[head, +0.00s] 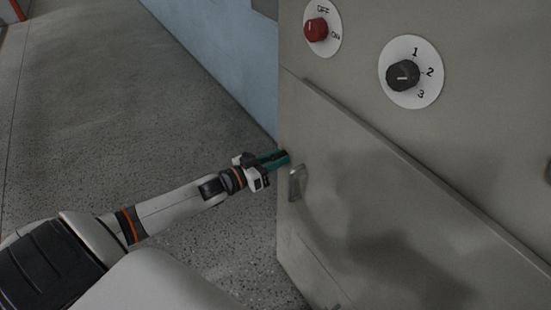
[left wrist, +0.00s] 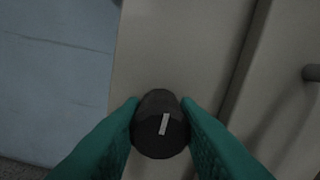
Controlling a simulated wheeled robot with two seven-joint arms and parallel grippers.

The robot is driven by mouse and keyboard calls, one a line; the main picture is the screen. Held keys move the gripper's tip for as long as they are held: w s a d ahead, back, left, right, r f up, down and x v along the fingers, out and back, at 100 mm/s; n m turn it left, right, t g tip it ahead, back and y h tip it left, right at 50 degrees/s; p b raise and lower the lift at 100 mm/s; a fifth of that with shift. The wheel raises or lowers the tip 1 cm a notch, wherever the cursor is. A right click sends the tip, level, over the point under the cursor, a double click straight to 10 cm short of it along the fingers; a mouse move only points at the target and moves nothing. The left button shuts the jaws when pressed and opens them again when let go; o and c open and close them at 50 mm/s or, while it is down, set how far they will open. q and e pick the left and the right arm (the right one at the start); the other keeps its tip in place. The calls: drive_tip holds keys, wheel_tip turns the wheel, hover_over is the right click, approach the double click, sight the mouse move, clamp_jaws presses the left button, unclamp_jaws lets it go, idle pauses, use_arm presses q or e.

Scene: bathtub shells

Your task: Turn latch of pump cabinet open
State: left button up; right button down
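The pump cabinet (head: 400,210) is a grey box filling the right of the head view, with a sloping door panel. Its latch (left wrist: 160,128) is a dark round knob with a white mark, tilted slightly from upright, in the left wrist view. My left gripper (head: 283,158) is at the cabinet's left edge. In the left wrist view its teal fingers (left wrist: 160,115) lie on both sides of the latch and appear to touch it. In the head view the latch is mostly hidden by the fingertips. My right gripper is not in view.
A metal handle (head: 296,183) sticks out of the door just right of my left gripper. Above are a red off/on knob (head: 316,29) and a black 1-2-3 dial (head: 403,76). A blue wall (head: 225,55) stands behind. The speckled floor (head: 110,110) at left is clear.

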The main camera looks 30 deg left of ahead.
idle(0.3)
use_arm(q)
drive_tip(key=m+p, duration=0.1)
drive_tip(key=m, duration=0.3)
drive_tip(key=shift+r, duration=0.1)
drive_tip(key=m+p, duration=0.1)
drive_tip(key=m, duration=1.2)
drive_tip(key=shift+d+f+m, duration=0.1)
drive_tip(key=shift+f+m, duration=0.1)
drive_tip(key=shift+m, duration=0.2)
idle(0.3)
drive_tip(key=o, duration=1)
drive_tip(key=shift+c, duration=0.2)
